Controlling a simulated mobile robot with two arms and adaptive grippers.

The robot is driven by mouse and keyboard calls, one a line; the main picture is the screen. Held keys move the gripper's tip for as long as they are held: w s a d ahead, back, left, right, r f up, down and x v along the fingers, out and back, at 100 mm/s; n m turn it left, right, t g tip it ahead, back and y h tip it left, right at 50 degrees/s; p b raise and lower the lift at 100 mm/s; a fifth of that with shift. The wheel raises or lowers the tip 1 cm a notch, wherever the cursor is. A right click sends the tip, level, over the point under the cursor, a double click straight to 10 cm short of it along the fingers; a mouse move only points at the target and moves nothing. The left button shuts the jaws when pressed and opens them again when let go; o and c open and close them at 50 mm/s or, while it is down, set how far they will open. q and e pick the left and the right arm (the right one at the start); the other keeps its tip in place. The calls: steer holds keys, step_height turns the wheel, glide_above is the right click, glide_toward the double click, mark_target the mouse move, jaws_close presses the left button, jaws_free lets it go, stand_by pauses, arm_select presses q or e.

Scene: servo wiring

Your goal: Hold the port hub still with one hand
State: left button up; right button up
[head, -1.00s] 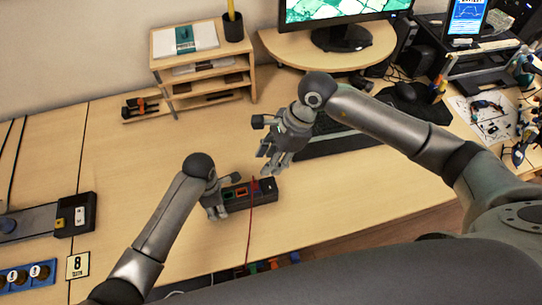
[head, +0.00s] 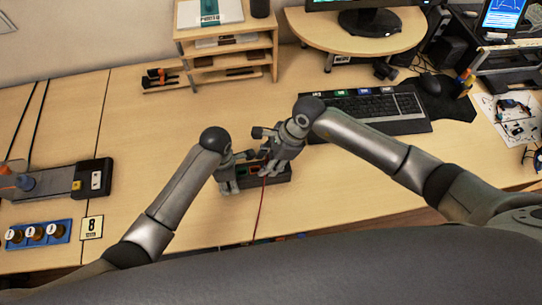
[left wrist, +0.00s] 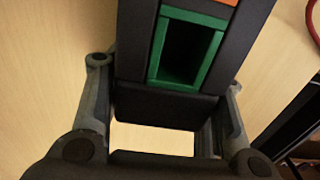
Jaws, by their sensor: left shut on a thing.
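The dark port hub (head: 277,179) lies on the wooden table near its front edge. My left gripper (head: 230,187) is shut on the hub's left end. In the left wrist view the hub (left wrist: 138,40) sits between the two fingers, with a green-rimmed port (left wrist: 187,48) facing the camera and part of an orange one beyond it. My right gripper (head: 266,165) is low over the hub's middle, close to my left gripper, and hides part of the ports. A red cable (head: 260,210) runs from the hub area below the right gripper toward the front edge; its upper end is hidden.
A keyboard (head: 370,108) lies behind and right of the hub. A wooden shelf (head: 228,60) stands at the back. At the left are a dark-ended device (head: 92,178), a blue block with round knobs (head: 38,234) and a card marked 8 (head: 91,227).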

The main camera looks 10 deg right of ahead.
mark_target(265, 161)
jaws_close()
steer(key=c, duration=0.7)
jaws_free()
jaws_close()
steer(key=shift+r, duration=1.5)
steer(key=shift+r, duration=0.1)
steer(key=shift+a+r, duration=0.15)
steer(key=shift+r, duration=1.8)
